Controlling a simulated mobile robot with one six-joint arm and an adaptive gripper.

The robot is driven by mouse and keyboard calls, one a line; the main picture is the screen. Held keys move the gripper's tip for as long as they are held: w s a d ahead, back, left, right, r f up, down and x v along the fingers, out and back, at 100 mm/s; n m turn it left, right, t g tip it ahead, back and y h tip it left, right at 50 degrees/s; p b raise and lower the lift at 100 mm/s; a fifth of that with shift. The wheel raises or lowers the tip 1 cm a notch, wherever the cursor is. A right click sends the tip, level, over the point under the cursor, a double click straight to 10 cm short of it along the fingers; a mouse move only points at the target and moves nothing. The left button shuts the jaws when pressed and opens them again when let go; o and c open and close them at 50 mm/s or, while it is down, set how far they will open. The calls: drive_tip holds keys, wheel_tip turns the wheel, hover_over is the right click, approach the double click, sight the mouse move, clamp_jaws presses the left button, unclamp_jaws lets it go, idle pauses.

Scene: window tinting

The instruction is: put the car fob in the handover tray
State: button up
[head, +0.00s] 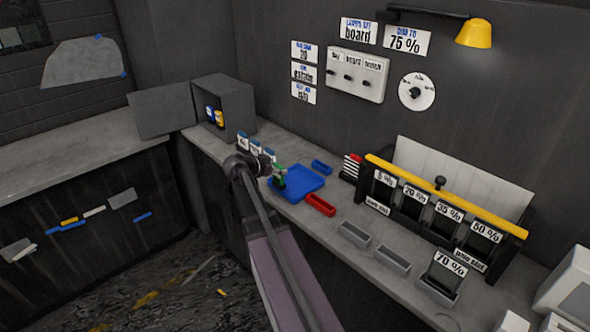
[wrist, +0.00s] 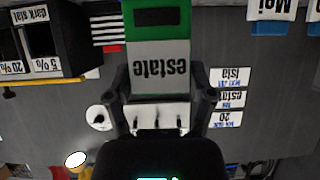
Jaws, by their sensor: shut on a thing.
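My gripper (head: 272,168) is shut on a green piece with a pale label reading "estate" (wrist: 160,62), which looks like the car fob. In the wrist view, my gripper's fingers (wrist: 162,98) stand on both sides of the label. In the head view the green piece (head: 279,172) shows at the fingertips, over or in front of the left part of a flat blue tray (head: 305,184), likely the handover tray. I cannot tell whether the piece touches the tray. The tray's left part is partly hidden.
A small blue bin (head: 321,167) and a red bin (head: 320,205) flank the tray. Several labelled blue-topped items (head: 243,141) stand behind my gripper, near an open grey box (head: 225,100). A yellow-barred rack (head: 445,200) and grey bins (head: 392,260) lie to the right.

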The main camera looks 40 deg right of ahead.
drive_tip(key=w+d, duration=0.1)
drive_tip(key=d, duration=0.7)
drive_tip(key=shift+w+f+b, duration=0.25)
drive_tip(key=shift+f+b, duration=0.05)
drive_tip(key=shift+f, duration=0.1)
drive_tip(key=f+b, duration=0.2)
drive_tip(key=d+f+b, duration=0.1)
drive_tip(key=shift+w+d+f+b, duration=0.1)
drive_tip(key=shift+d+f+b, duration=0.1)
drive_tip(key=shift+f+b, duration=0.15)
drive_tip(key=shift+f, duration=0.1)
drive_tip(key=o, duration=1.3)
